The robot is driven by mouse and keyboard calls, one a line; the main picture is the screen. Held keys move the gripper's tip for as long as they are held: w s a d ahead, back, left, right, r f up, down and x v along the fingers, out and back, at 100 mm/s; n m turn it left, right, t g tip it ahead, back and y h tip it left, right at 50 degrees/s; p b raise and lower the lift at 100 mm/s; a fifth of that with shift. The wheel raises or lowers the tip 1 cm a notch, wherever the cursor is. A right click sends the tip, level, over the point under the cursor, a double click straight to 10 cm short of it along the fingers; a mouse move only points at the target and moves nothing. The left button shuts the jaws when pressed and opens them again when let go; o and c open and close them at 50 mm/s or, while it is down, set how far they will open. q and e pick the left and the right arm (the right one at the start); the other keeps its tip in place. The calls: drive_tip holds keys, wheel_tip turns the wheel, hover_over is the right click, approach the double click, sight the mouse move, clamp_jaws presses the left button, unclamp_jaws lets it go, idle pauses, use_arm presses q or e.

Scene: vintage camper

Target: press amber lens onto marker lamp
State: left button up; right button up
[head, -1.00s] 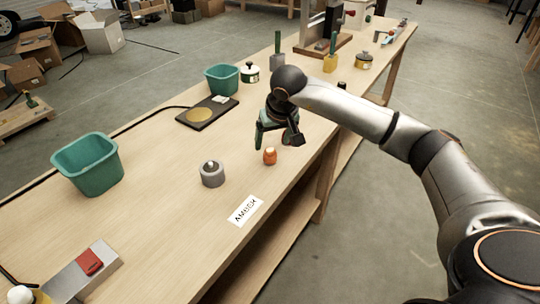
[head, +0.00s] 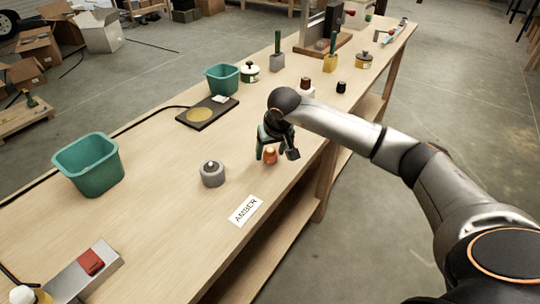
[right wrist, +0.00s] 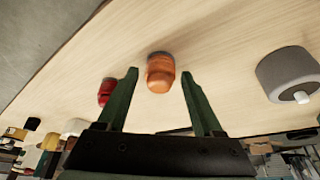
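The amber lens (head: 270,156) is a small orange cylinder standing on the bench near its front edge. My right gripper (head: 272,153) is low over it with its green fingers spread. In the right wrist view the lens (right wrist: 160,73) shows between and slightly past the open fingertips (right wrist: 159,75), with a gap on each side. The marker lamp (head: 212,173) is a grey round base with a small white bulb on top, standing to the left of the lens. It also shows at the right of the right wrist view (right wrist: 290,75). My left gripper is not in view.
A white label reading AMBER (head: 246,211) lies in front of the lamp. A teal bin (head: 88,170), a smaller teal bin (head: 222,79) and a dark pad with a gold disc (head: 207,112) stand farther off. The bench around lamp and lens is clear.

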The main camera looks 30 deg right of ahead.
sight(271, 150)
clamp_jaws()
idle(0.3)
drive_tip(key=shift+r, duration=0.1)
drive_tip(key=shift+r, duration=0.3)
wheel_tip(271, 150, up, 2)
drive_tip(key=shift+r, duration=0.2)
drive_tip(key=s+a+r+b, duration=0.1)
drive_tip(key=s+a+r, duration=0.1)
drive_tip(key=s+r, duration=0.7)
drive_tip(key=s, duration=0.5)
drive_tip(key=shift+r+b, duration=0.35)
drive_tip(key=shift+r, duration=0.05)
